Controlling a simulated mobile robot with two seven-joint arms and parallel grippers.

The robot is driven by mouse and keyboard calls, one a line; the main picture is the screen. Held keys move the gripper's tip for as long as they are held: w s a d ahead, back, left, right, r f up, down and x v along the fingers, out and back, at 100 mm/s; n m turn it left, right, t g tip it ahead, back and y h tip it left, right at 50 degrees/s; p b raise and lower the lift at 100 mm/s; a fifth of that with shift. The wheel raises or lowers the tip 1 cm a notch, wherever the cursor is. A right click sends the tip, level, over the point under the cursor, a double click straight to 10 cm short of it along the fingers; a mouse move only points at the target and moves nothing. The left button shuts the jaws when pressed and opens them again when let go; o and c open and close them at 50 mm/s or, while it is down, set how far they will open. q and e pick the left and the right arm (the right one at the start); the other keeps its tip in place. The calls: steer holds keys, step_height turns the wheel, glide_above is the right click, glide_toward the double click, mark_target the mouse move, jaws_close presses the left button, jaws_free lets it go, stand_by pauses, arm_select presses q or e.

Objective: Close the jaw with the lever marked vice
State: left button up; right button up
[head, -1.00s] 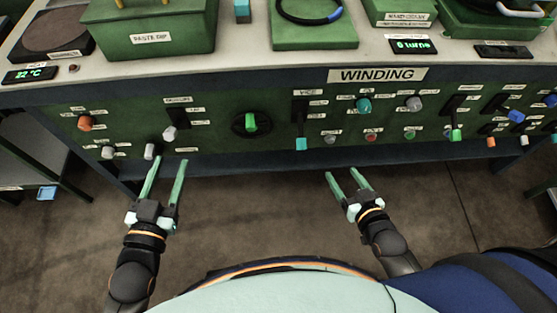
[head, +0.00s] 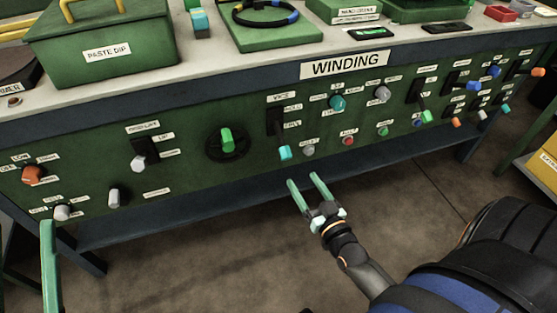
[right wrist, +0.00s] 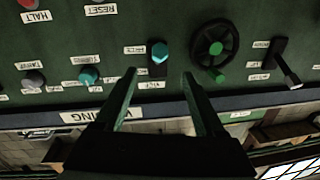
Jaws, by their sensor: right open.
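The vice lever (head: 285,153) has a cyan tip and sits on a black slotted plate under a small VICE label on the green panel. Its tip points down and out, at the low end of the slot. My right gripper (head: 305,182) is open and empty, just below and in front of the lever, apart from it. In the right wrist view, which is upside down, the cyan tip (right wrist: 159,52) shows beyond and between the open fingers. Of my left gripper (head: 50,265) only one finger shows at the left edge. I cannot make out the jaw.
A black wheel with a green handle (head: 227,139) is left of the lever. A grey knob (head: 308,150) is close on its right, with a red button (head: 348,141) farther right. A WINDING sign (head: 346,65) is above. The floor below the panel is clear.

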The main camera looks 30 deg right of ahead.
mark_target(288, 158)
steer(key=w, duration=0.3)
steer(key=w+b, duration=0.1)
steer(key=shift+w+d, duration=0.15)
steer(key=shift+d, duration=0.25)
arm_select(q)
steer(key=s+h, duration=0.1)
steer(key=m+h+b, duration=0.1)
steer(key=s+m+h+b, duration=0.1)
steer(key=shift+s+d+r+h, duration=0.3)
steer(key=shift+d, duration=0.05)
arm_select(e)
steer(key=w, duration=0.5)
steer(key=w+d, duration=0.1)
steer(key=w, duration=0.1)
steer(key=shift+w, duration=0.3)
jaws_close()
